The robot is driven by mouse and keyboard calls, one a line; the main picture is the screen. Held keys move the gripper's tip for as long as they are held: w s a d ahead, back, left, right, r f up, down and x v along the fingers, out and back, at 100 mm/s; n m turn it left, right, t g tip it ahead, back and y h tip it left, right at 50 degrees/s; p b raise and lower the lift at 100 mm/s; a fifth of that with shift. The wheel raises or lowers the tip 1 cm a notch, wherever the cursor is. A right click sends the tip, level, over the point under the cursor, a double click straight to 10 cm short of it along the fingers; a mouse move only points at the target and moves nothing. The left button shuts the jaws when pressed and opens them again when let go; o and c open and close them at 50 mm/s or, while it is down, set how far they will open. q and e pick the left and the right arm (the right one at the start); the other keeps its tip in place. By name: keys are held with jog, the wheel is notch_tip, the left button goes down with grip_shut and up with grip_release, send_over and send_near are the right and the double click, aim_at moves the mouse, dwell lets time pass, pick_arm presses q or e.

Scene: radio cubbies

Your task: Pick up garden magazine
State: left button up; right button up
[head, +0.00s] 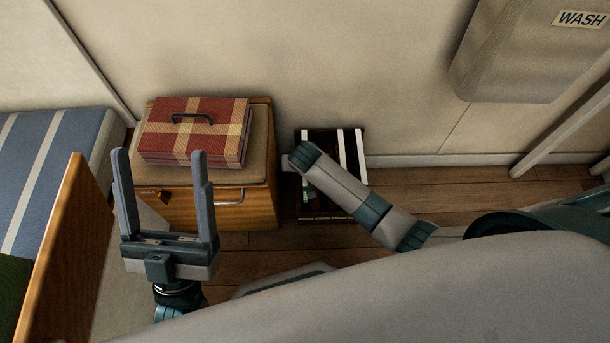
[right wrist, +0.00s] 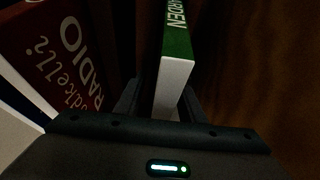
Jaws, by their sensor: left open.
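The garden magazine (right wrist: 176,45) shows in the right wrist view with a green edge lettered "RDEN" and a pale end face. It stands between the two dark fingers of my right gripper (right wrist: 160,100). I cannot tell whether both fingers press on it. In the head view my right forearm reaches over a dark slatted rack (head: 333,214) on the floor, and the right fingers are hidden there. My left gripper (head: 163,195) is open and empty, raised in front of the wooden cabinet.
A dark red "RADIO" volume (right wrist: 65,50) stands left of the magazine. A wooden cabinet (head: 240,212) with a red plaid case (head: 195,130) on top is left of the rack. A striped bed (head: 50,160) is at far left. A grey "WASH" unit (head: 530,55) hangs at upper right.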

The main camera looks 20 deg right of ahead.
jog(key=shift+f, duration=0.25)
dwell(0.6)
grip_shut()
dwell(1.3)
